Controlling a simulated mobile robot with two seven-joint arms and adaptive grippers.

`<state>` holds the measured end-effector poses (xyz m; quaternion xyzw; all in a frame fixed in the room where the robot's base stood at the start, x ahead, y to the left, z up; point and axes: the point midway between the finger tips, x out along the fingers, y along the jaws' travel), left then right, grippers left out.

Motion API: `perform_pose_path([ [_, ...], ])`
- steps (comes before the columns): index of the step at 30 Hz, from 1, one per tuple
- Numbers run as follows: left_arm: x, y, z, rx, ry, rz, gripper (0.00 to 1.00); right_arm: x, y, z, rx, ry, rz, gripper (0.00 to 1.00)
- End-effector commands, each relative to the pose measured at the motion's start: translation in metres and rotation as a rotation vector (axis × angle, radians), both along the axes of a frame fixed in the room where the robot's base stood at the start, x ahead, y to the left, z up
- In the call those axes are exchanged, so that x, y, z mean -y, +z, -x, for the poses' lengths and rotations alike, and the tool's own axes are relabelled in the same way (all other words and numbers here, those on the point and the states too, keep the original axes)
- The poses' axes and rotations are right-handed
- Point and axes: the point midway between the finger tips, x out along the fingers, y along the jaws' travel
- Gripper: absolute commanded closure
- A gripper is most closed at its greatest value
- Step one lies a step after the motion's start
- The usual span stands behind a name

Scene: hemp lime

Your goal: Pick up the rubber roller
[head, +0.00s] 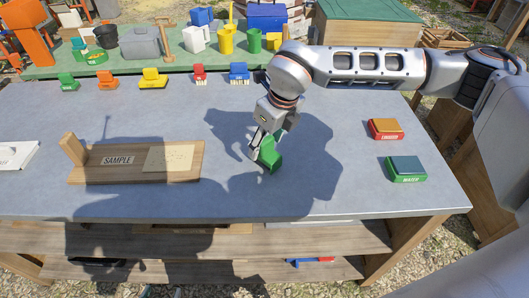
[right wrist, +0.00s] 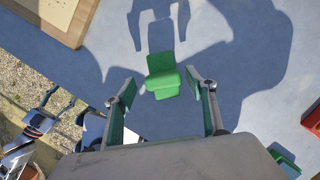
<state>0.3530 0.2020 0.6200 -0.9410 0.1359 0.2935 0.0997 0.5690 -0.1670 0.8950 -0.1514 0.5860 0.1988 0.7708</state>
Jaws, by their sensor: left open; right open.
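A small green object (right wrist: 162,75), which may be the rubber roller, lies on the grey-blue worktop. In the right wrist view it has an upright-looking block and a wider lower part; I cannot make out a roller drum. In the head view a green shape (head: 270,155) shows at the fingertips and partly behind them. My right gripper (head: 261,146) points down at it. In the right wrist view my right gripper (right wrist: 161,97) is open, with green-padded fingers on either side of the object's near end, and no visible grip on it. My left gripper is not in view.
A wooden SAMPLE board (head: 190,174) lies to the left. A red-sided box (head: 385,129) and a green WATER box (head: 406,168) sit at the right. Several coloured tools, including a blue brush (head: 239,73), line the back edge. The front worktop is mostly clear.

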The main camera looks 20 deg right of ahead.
Motion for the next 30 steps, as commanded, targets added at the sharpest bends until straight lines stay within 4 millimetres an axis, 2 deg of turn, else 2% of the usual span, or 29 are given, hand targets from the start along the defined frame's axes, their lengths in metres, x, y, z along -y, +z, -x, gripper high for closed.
perform_pose_path([
  [12, 0.001, -0.001, 0.001, -0.001, 0.0, 0.001, 0.49, -0.004, -0.049, -0.017, -0.002, 0.001, -0.001, 0.44],
  [21, 0.001, -0.001, 0.001, -0.001, 0.0, 0.001, 0.49, -0.004, -0.054, -0.018, 0.0, 0.0, -0.001, 0.44],
  [22, 0.001, -0.001, 0.001, -0.001, 0.0, 0.001, 0.49, -0.004, -0.054, -0.018, 0.0, 0.0, -0.001, 0.47],
  [27, 0.001, -0.001, 0.001, -0.001, 0.0, 0.001, 0.49, -0.004, -0.054, -0.018, 0.0, 0.0, -0.001, 0.9],
  [30, 0.001, -0.001, 0.001, -0.001, 0.0, 0.001, 0.49, -0.005, -0.054, -0.019, 0.0, 0.0, -0.001, 0.9],
])
